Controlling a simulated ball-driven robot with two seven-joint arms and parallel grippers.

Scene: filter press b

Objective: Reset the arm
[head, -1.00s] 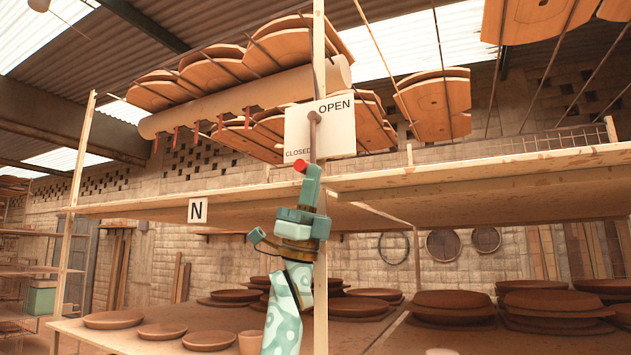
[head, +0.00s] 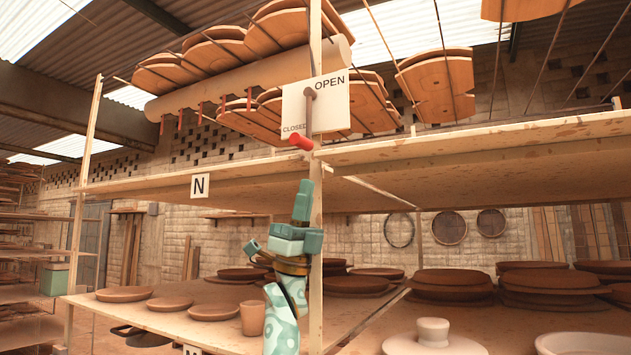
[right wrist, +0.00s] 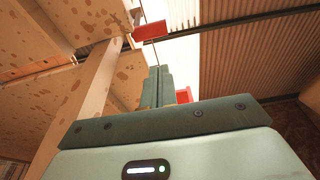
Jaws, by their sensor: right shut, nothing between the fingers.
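A lever with a red grip (head: 301,142) is mounted on the wooden post, in front of a white sign (head: 335,104) marked OPEN at the top and CLOSED at the lower left. The red grip hangs down near the CLOSED word. My right gripper (head: 303,187) points up just below the red grip, with a visible gap between them. Its fingers are together and hold nothing. In the right wrist view the shut fingers (right wrist: 157,86) point up, with a red piece (right wrist: 150,31) beyond them. My left gripper is not in view.
Wooden shelf boards (head: 470,150) extend either side of the post (head: 316,240). Clay plates (head: 453,282) and a cup (head: 252,318) stand on the lower shelf. A long roll (head: 250,80) lies above. An N sign (head: 199,186) hangs at left.

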